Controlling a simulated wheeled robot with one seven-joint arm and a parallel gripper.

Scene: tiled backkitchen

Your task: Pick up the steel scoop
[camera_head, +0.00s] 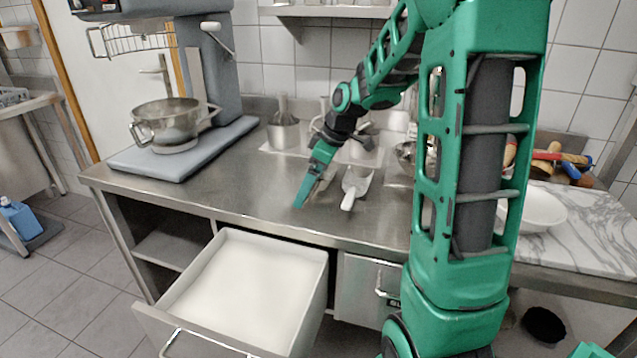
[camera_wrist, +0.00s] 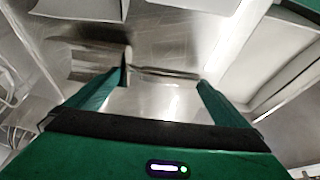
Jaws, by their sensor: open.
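The steel scoop (camera_head: 357,182) lies on the steel worktop (camera_head: 240,190), its pale handle pointing toward the front edge. My gripper (camera_head: 302,200) points down over the worktop, to the left of the scoop and apart from it in the picture. Its height above the worktop is hard to judge. In the wrist view my gripper (camera_wrist: 164,80) shows two green fingers spread apart, with no object clearly held between them. I cannot clearly make out the scoop in the wrist view.
A mixer with a steel bowl (camera_head: 168,122) stands at the left. Metal containers (camera_head: 284,135) stand along the back wall. An open drawer (camera_head: 322,283) juts out below the worktop front. A white bowl (camera_head: 532,208) sits on a marble slab (camera_head: 600,232) at right.

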